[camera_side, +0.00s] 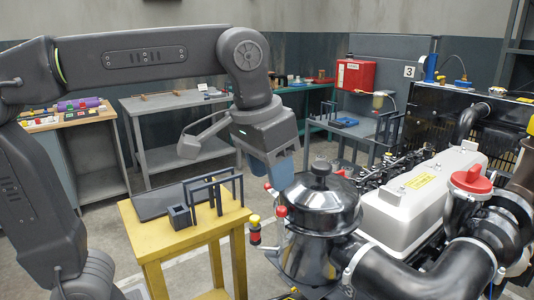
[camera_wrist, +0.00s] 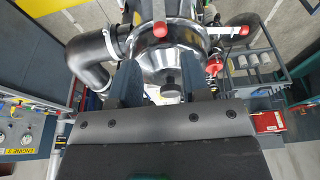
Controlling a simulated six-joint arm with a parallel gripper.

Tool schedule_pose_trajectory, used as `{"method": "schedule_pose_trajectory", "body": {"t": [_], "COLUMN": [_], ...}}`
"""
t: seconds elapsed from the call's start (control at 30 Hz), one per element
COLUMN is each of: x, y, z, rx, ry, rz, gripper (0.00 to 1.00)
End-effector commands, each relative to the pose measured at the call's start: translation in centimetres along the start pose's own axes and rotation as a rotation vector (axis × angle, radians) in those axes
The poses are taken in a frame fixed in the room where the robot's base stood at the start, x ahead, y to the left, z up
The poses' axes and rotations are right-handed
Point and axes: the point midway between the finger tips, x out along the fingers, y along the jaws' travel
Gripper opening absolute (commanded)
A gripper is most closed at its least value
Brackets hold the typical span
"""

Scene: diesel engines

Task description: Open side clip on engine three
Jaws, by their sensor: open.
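The engine (camera_side: 420,200) stands at the right in the side view, with a number 3 plate on the wall behind it. Its round black canister (camera_side: 318,205) has a dark knob on top and red-tipped clips (camera_side: 281,211) at its rim. In the wrist view the canister (camera_wrist: 165,62) shows red tips at its far edge (camera_wrist: 160,30), at its right (camera_wrist: 243,31) and lower right (camera_wrist: 213,66). My gripper (camera_side: 271,172) is open and empty, with its blue fingers pointing down above the canister's left side. I cannot tell which clip is the side clip.
A yellow stand (camera_side: 180,245) with a dark tray and small frames is left of the canister. A black elbow pipe (camera_wrist: 88,58) joins the canister. A red-capped filler (camera_side: 470,181) rises at the right. Grey benches and a red wall box (camera_side: 354,76) are behind.

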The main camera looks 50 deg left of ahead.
Motion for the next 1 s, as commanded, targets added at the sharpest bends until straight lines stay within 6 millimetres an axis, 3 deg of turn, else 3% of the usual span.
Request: {"method": "schedule_pose_trajectory", "body": {"t": [0.6, 1.0], "x": [5.7, 6.8], "y": [0.0, 0.0], "z": [0.0, 0.0], "rx": [0.0, 0.0], "ry": [-0.002, 0.0], "rz": [-0.001, 0.0], "gripper": [0.43, 0.43]}}
